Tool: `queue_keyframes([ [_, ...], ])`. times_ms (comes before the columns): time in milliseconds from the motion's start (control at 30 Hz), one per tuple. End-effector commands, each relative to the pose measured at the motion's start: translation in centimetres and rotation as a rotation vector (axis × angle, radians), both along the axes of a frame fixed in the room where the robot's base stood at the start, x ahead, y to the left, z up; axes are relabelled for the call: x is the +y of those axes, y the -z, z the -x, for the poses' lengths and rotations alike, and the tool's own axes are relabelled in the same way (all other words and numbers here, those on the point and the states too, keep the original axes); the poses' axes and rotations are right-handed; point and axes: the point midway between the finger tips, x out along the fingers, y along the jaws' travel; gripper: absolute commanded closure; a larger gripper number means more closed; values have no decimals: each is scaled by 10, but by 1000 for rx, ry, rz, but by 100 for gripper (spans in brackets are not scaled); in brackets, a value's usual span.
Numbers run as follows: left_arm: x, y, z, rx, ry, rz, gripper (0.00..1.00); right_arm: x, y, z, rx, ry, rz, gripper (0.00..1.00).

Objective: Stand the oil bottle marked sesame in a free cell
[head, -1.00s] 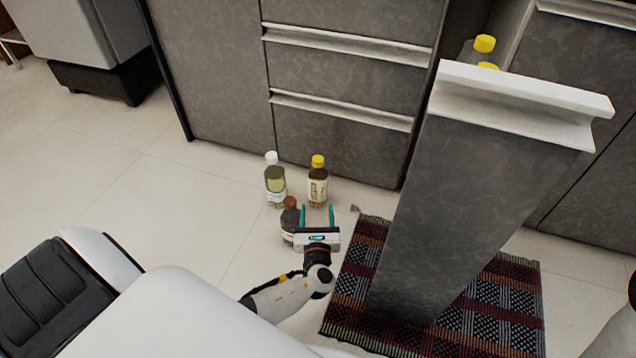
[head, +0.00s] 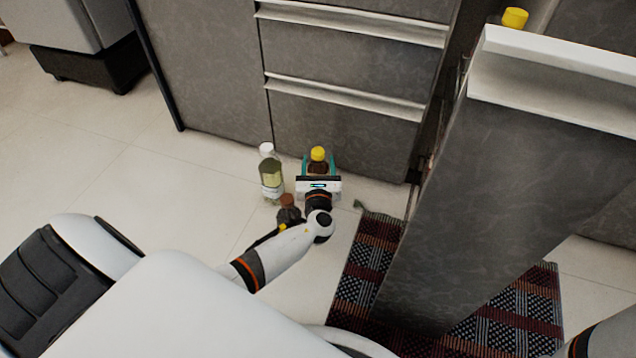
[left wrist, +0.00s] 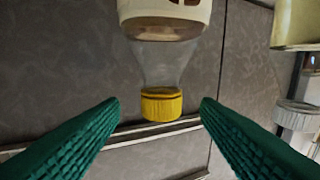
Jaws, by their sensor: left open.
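A bottle with a yellow cap (head: 318,153) and dark contents stands on the floor in front of the grey drawers. In the left wrist view this bottle (left wrist: 165,65) appears upside down, with clear neck and pale label; I cannot read its marking. My left gripper (head: 319,165) is open, its green fingers on either side of the bottle and hiding its lower part in the head view. The fingers also show to both sides of the cap in the left wrist view (left wrist: 160,106). A tall pull-out unit (head: 480,190) stands at right; its cells are hidden. My right gripper is out of view.
A white-capped bottle with pale yellow-green contents (head: 271,178) stands close left of the gripper. A brown-capped bottle (head: 288,208) stands nearer, beside my arm. A yellow cap (head: 514,18) shows behind the pull-out's top. A patterned rug (head: 365,265) lies below it.

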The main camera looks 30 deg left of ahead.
Motion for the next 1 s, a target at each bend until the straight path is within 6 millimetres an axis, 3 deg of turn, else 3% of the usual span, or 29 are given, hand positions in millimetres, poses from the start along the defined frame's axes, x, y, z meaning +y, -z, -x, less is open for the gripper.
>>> queue_keyframes([
  [33,6,3,-7,-5,-2,-1,43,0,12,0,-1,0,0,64],
  [200,19,1,-27,-4,-1,0,43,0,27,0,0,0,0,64],
  [567,24,-3,-34,-1,-1,-1,45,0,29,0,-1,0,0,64],
  [900,24,-2,-34,-1,-1,-1,100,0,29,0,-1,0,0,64],
  [1000,24,-2,-34,-1,0,-1,100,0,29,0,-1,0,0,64],
])
